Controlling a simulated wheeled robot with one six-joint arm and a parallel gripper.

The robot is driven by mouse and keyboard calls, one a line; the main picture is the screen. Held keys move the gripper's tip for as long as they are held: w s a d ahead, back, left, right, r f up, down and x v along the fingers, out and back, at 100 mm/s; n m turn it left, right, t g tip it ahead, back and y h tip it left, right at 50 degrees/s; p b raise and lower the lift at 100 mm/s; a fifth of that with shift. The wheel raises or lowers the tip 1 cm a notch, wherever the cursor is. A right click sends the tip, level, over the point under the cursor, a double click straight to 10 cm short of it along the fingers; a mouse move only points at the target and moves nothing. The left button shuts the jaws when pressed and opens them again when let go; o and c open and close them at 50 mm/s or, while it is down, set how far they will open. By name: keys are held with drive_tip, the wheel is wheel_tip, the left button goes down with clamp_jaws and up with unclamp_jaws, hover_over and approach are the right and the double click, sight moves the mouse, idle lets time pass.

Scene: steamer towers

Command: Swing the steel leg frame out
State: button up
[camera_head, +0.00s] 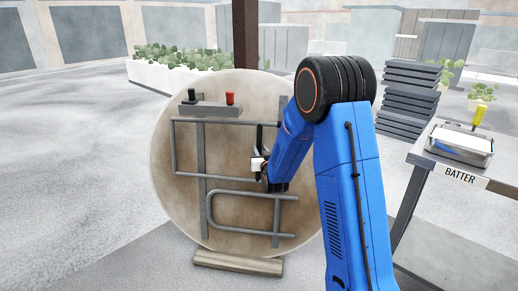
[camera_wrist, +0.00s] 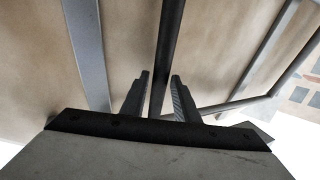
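The steel leg frame is grey tubing folded flat against the underside of a round tan tabletop (camera_head: 176,215) that stands on edge. Its larger loop (camera_head: 173,147) lies in the upper half, and a smaller rounded loop (camera_head: 250,234) lies below. My gripper (camera_head: 257,165) is at the right part of the larger loop, close to the tabletop; my arm hides what lies behind it. In the wrist view, my two fingers (camera_wrist: 160,76) are apart, with a dark tube (camera_wrist: 170,35) running between them. I cannot tell whether either finger touches it.
A small bracket with a black knob (camera_head: 191,95) and a red knob (camera_head: 230,98) sits near the tabletop's top. A wooden block (camera_head: 238,264) lies at its foot. Stacked dark trays (camera_head: 408,98) and a table labelled BATTER (camera_head: 460,177) stand right. Floor at left is clear.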

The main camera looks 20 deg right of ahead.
drive_tip(key=shift+w+d, duration=0.15)
drive_tip(key=shift+w, duration=1.1)
